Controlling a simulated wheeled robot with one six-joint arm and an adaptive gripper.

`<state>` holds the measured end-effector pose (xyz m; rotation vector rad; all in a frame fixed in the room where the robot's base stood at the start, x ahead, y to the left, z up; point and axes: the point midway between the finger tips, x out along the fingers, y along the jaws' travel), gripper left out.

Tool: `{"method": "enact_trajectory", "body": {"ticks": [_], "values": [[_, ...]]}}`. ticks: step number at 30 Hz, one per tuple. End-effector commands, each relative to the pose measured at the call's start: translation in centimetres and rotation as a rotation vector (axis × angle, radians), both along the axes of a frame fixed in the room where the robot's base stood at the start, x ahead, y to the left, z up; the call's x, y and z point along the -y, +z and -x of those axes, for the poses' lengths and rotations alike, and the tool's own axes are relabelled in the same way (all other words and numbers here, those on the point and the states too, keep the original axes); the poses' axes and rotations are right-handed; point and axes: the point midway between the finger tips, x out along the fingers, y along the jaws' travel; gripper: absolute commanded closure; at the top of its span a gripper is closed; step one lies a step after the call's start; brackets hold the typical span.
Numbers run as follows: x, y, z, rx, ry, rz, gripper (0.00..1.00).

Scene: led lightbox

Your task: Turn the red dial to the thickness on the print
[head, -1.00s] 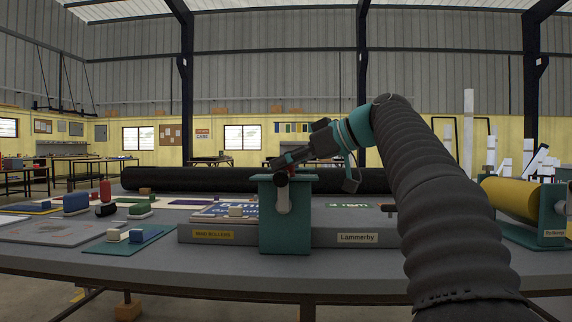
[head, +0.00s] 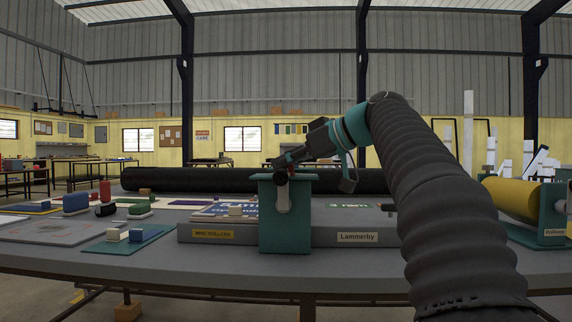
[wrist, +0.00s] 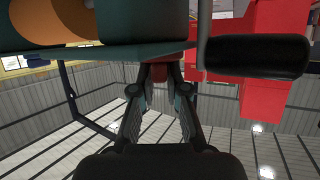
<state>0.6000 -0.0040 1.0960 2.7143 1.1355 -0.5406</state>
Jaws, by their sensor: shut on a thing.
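My gripper (head: 282,165) is at the top of the teal roller stand (head: 270,224) and is shut on the small red dial (wrist: 158,72). In the wrist view the dial sits between my fingertips, and most of it is hidden. In the head view my fingers cover much of the dial, so its setting cannot be read. A print with a green patch (head: 350,205) lies on the grey bed to the right of the stand. Its small lettering looks like "3 mm", but it is blurred.
The grey bed carries a "Lammerby" label (head: 357,237). A long black roller (head: 230,180) lies behind it. Small blocks on mats stand at left, such as a blue block (head: 76,203). A yellow roller (head: 512,198) stands at right.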

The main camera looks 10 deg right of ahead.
Motion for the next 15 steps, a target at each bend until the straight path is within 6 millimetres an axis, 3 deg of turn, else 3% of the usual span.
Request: {"method": "enact_trajectory", "body": {"ticks": [15], "values": [[-0.35, 0.06, 0.23, 0.003, -0.407, 0.002, 1.0]]}}
